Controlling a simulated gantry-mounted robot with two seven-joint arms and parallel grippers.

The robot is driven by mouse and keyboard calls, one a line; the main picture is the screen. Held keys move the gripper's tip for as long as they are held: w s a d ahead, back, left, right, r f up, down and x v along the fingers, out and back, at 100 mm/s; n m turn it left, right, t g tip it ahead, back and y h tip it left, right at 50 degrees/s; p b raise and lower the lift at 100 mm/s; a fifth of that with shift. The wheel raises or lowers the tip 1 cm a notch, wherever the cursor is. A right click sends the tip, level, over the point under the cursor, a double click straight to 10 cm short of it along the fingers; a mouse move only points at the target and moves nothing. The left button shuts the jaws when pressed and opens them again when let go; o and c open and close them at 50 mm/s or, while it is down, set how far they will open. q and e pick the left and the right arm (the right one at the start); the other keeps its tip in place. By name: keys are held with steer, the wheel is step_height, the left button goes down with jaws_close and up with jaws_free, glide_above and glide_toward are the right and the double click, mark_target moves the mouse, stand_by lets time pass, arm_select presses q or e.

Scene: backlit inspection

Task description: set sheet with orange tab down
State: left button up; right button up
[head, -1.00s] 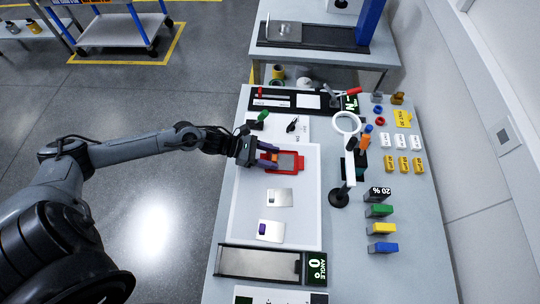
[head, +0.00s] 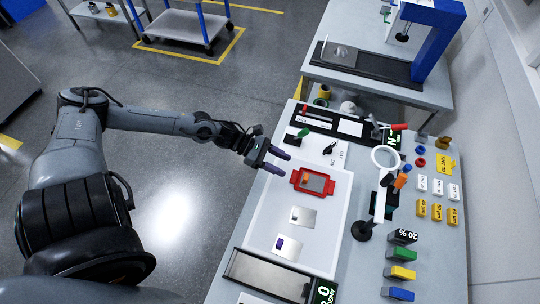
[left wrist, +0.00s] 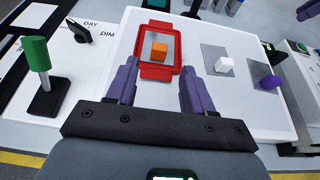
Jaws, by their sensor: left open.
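The sheet with the orange tab (head: 319,184) lies inside the red frame (head: 296,178) on the white panel (head: 262,231). In the left wrist view the orange tab (left wrist: 159,50) stands up from the sheet, within the red frame (left wrist: 157,72). My left gripper (head: 286,163) is open and empty, with purple fingers, just left of and behind the red frame. Its fingers point towards the frame and are apart from the tab.
A sheet with a white tab (head: 303,217) and one with a purple tab (head: 288,246) lie nearer on the panel. A ring magnifier (head: 386,157) stands to the right. A green-handled lever (left wrist: 36,56) stands left of my gripper.

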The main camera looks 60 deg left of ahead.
arm_select(q)
steer(key=shift+p+v, duration=0.7)
steer(key=shift+v, duration=1.1)
